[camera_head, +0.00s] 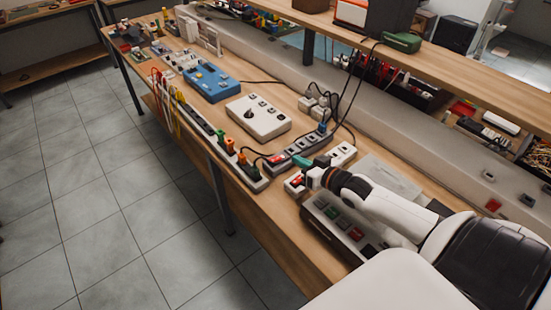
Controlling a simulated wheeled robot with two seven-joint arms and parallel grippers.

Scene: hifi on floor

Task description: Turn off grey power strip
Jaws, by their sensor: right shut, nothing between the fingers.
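A grey power strip (300,148) lies on the wooden workbench near the middle of the head view. Dark sockets run along it, and a red switch (277,158) sits at its near left end; I cannot tell the switch's position. My right gripper (309,171) reaches in from the right and is shut and empty. Its tip is just right of and nearer than the grey strip's switch end, over a white power strip (342,154). I cannot tell whether it touches anything. The gripper hides part of the white strip. My left gripper is not in view.
A long strip with coloured plugs (240,160) lies along the bench's front edge. A white control box (258,118) and a blue box (210,82) stand farther left. A grey box with coloured buttons (345,222) lies below my right arm. Black cables cross behind the strips.

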